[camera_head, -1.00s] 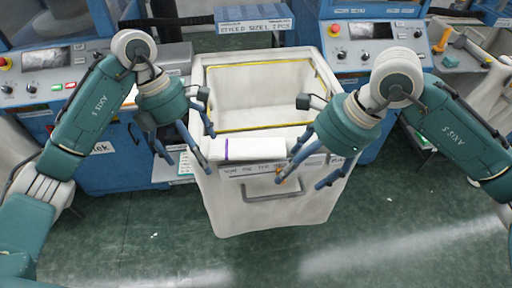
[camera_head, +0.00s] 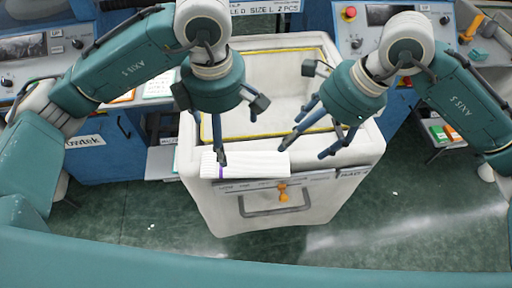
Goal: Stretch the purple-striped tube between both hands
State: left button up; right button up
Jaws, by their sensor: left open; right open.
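The white tube (camera_head: 262,164) with a purple stripe lies across the front rim of the white bin, its ribbed left end showing. The stripe is near that end, partly hidden by a finger. My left gripper (camera_head: 222,150) is open, pointing down, with a finger in front of the tube near the stripe. I cannot tell whether it touches the tube. My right gripper (camera_head: 310,142) is open at the tube's right end, its fingers slanting down to the left. It holds nothing.
The white bin (camera_head: 350,165) has a yellow line inside its rim, and a handle (camera_head: 277,208) with an orange piece on its front. Blue machines with control panels (camera_head: 35,50) stand behind on both sides.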

aim_at(228, 158)
pick_arm(q)
notch_tip(228, 158, down, 10)
jog(key=shift+f, duration=0.25)
pick_arm(e)
jog(key=x, duration=0.7)
jog(key=s+x, duration=0.1)
jog(key=x, duration=0.2)
jog(key=shift+w+a+f, duration=0.1)
jog(key=shift+f, duration=0.15)
pick_arm(q)
jog(key=c, duration=0.7)
pick_arm(e)
jog(key=c, duration=0.7)
pick_arm(q)
jog(key=c, duration=0.4)
pick_arm(e)
jog(key=shift+c, duration=1.3)
pick_arm(q)
jog(key=shift+s, duration=0.1)
jog(key=shift+c, duration=0.2)
